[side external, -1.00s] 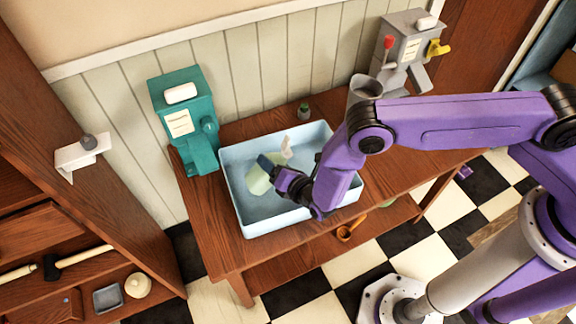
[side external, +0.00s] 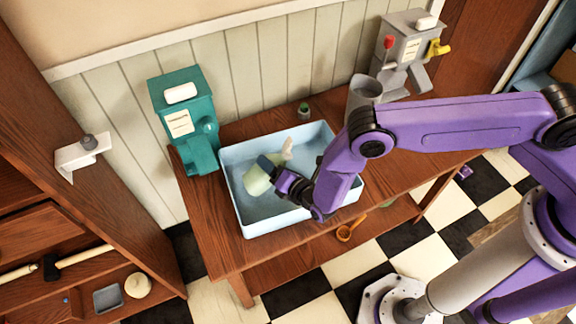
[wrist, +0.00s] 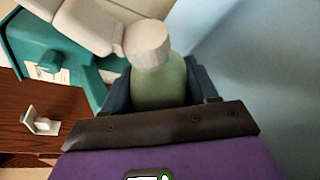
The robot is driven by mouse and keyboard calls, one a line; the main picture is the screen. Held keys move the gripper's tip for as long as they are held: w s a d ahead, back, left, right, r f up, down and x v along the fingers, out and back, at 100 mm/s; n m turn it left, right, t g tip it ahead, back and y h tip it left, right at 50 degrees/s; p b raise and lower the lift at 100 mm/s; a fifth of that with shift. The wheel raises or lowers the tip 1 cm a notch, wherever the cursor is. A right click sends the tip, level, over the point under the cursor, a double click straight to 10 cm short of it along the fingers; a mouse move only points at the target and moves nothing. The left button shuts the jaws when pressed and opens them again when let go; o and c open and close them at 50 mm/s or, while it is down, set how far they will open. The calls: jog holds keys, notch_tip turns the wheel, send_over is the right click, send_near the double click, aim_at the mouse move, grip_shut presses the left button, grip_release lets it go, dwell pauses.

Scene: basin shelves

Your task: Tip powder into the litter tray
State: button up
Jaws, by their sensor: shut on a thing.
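My gripper (side external: 270,168) is shut on a pale green bottle (side external: 257,179) over the light blue litter tray (side external: 272,229). The bottle is tilted, and I cannot tell how far it is above the tray floor. A pale fitting (side external: 287,149) shows beyond the gripper on its upper right. In the wrist view, the bottle (wrist: 160,85) is between both dark blue fingers, with a whitish collar (wrist: 148,42) and a long pale part (wrist: 80,22) extending up and left. I can see no clear powder in the tray. The gripper hides part of the bottle.
A teal dispenser (side external: 183,115) stands left of the tray, and a grey one (side external: 405,50) at the back right. A grey cup (side external: 364,90) and a small green jar (side external: 304,111) are behind the tray. The wooden table (side external: 400,170) is bare to its right.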

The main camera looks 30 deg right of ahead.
jog(key=shift+a+f+m, duration=0.15)
jog(key=shift+m, duration=0.15)
dwell(0.9)
jog(key=shift+w+a+r+m+t+y, duration=0.1)
jog(key=shift+a+r+m+t+y, duration=0.15)
jog(key=shift+r+m+t+y, duration=0.5)
jog(key=shift+a+r+m+t+y, duration=0.15)
jog(key=shift+r+m, duration=0.3)
jog(key=shift+m, duration=0.7)
dwell(4.8)
